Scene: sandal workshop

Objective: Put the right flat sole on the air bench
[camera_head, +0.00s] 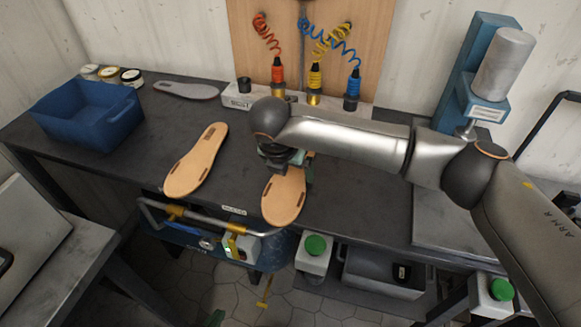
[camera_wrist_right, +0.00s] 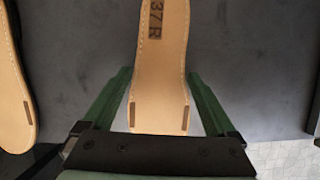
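The right flat sole, tan and marked "37 R" in the wrist view (camera_wrist_right: 160,70), lies flat on the dark bench (camera_head: 345,215) below the coiled air hoses. In the head view its front part (camera_head: 284,200) shows near the bench's front edge; my right gripper (camera_head: 287,165) covers part of the rest. In the wrist view the right gripper's green fingers (camera_wrist_right: 160,100) are spread on both sides of the sole, with a gap on each side. The other tan sole (camera_head: 197,160) lies to the left. A small green tip (camera_head: 215,318) at the bottom edge may be my left gripper.
A blue bin (camera_head: 88,112), small jars (camera_head: 110,74) and a grey insole (camera_head: 186,90) are on the left of the bench. Orange, yellow and blue hose tools (camera_head: 315,82) stand at the back. A blue-grey machine (camera_head: 485,75) stands right.

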